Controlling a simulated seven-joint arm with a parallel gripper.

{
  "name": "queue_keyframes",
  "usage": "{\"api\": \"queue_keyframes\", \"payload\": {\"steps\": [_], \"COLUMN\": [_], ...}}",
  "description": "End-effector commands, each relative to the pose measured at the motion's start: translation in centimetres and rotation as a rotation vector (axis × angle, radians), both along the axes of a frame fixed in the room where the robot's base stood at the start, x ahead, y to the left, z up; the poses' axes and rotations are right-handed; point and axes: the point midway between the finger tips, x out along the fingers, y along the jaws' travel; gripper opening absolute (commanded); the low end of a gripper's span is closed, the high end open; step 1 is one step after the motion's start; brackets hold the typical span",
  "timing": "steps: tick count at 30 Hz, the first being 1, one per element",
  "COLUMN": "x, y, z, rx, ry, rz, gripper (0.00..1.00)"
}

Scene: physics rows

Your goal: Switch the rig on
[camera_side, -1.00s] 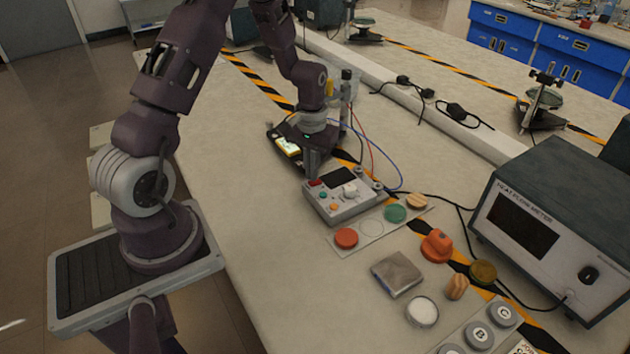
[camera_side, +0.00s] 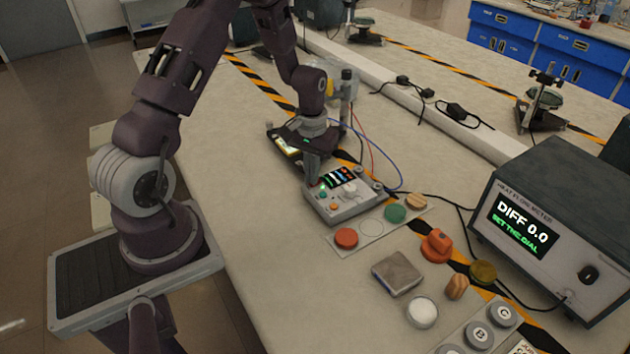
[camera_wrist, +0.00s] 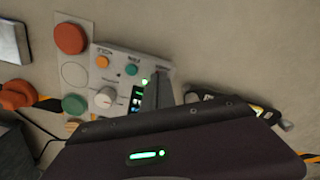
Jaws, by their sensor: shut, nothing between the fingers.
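The rig's control box (camera_side: 345,206) is a grey panel with a lit screen (camera_side: 340,178), a white dial (camera_side: 350,187), and small green and orange buttons. It also shows in the wrist view, where the dial (camera_wrist: 104,97), an orange button (camera_wrist: 102,62) and a green button (camera_wrist: 131,69) are visible. My gripper (camera_side: 312,178) is shut and empty, its tips at the box's far left corner, over where the red button was seen. That button is hidden now. The heat flow meter (camera_side: 555,230) at right has a lit screen reading "DIFF 0.0" and "SET THE DIAL".
A strip with a red disc (camera_side: 346,238), an empty ring and a green disc (camera_side: 395,214) lies before the box. A metal block (camera_side: 397,273), an orange knob-shaped piece (camera_side: 437,246) and a white round dish (camera_side: 422,312) stand nearer. Cables run behind the box.

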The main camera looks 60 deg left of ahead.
Motion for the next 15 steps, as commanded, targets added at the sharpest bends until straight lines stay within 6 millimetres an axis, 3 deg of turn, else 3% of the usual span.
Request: {"api": "queue_keyframes", "payload": {"steps": [15], "x": [0.1], "y": [0.0], "z": [5.5], "rx": [0.002], "ry": [-0.003], "rz": [-0.001], "gripper": [0.0]}}
